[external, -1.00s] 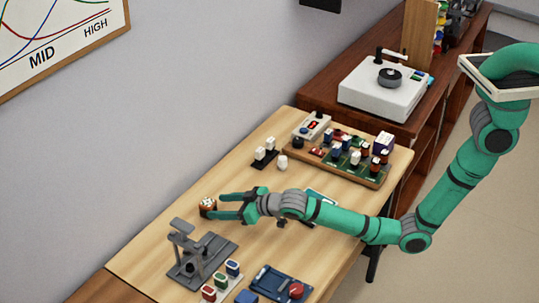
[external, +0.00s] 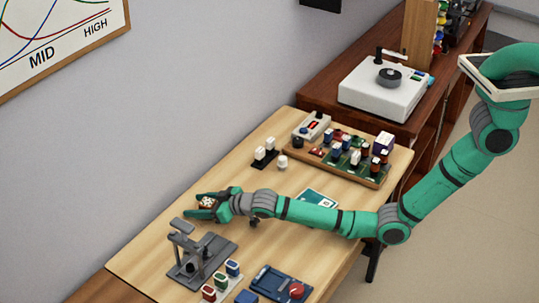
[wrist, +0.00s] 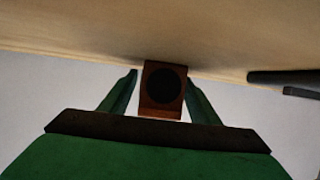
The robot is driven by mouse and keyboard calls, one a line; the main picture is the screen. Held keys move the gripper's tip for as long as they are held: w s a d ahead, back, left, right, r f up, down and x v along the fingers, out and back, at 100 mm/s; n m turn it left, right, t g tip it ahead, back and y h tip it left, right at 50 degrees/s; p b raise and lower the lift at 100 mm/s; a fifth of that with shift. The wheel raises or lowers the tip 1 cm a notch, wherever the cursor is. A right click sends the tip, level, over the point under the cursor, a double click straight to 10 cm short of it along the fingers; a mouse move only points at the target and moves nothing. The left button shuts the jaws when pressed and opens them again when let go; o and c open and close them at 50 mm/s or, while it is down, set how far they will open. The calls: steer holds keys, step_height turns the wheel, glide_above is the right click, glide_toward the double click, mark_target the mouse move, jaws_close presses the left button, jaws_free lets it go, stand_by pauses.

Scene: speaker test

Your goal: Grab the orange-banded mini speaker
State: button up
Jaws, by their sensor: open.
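A small block-like speaker (external: 207,202) with a pale patterned top and orange-brown sides stands on the wooden table. In the wrist view the speaker (wrist: 162,90) shows an orange-brown face with a dark round cone. My gripper (external: 205,204) is open, low over the table, with one green finger on each side of the speaker. In the wrist view my gripper (wrist: 161,78) has a gap at the left finger; the right finger looks very close, and I cannot tell whether it touches. The fingers partly hide the speaker in the external view.
A grey stand (external: 200,258) is just in front of my gripper. Small coloured units (external: 220,281) and a blue tray (external: 281,284) lie nearer the front. A wooden tray of parts (external: 371,180) and white pieces (external: 264,153) sit farther back. The table between is mostly clear.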

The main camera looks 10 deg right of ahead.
steer(key=c, duration=1.2)
steer(key=shift+r, duration=0.15)
